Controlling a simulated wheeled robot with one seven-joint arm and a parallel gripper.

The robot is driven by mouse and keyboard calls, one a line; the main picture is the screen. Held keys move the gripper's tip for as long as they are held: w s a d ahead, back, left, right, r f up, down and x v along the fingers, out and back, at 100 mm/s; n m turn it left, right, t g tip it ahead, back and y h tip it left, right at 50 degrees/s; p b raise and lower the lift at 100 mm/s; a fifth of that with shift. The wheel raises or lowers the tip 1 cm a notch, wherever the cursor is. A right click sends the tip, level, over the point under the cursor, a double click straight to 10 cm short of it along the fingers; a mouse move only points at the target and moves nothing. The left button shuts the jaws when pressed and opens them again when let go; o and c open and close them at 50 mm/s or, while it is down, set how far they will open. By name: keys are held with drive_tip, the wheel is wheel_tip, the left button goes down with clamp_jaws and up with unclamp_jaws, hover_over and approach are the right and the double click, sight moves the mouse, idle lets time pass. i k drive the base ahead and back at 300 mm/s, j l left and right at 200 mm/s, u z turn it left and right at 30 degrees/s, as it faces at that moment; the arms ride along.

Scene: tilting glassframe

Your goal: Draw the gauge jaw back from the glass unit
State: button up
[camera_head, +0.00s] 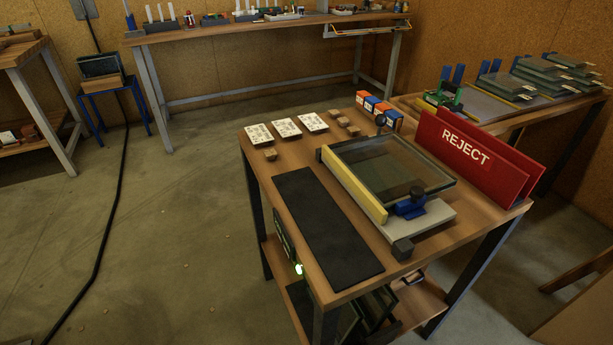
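The glass unit (388,165) is a dark, see-through pane with a thick edge. It lies on a pale grey base plate (436,214) on the wooden bench, beside a long yellow bar (352,184) on its left. A blue block with a dark knob (410,205) sits at the near right edge of the glass and looks like the gauge jaw. I cannot tell whether it touches the glass. Another dark round knob (381,121) stands at the far edge. My gripper is not in view.
A red REJECT rack (470,150) stands right of the glass. A black mat (325,225) lies left of the yellow bar. A small dark block (402,249) sits near the front edge. White cards (286,127) and small boxes (378,108) lie at the back. Floor to the left is largely open.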

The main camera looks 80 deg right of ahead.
sight(409, 208)
drive_tip(key=l+z, duration=0.1)
drive_tip(key=z, duration=0.35)
drive_tip(key=i+z, duration=0.15)
drive_tip(key=z, duration=0.3)
drive_tip(key=i+l+z, duration=0.1)
drive_tip(key=z, duration=0.35)
drive_tip(key=j+z, duration=0.1)
drive_tip(key=z, duration=0.35)
drive_tip(key=k+z, duration=0.15)
drive_tip(key=z, duration=0.25)
drive_tip(key=k+z, duration=0.1)
drive_tip(key=z, duration=0.35)
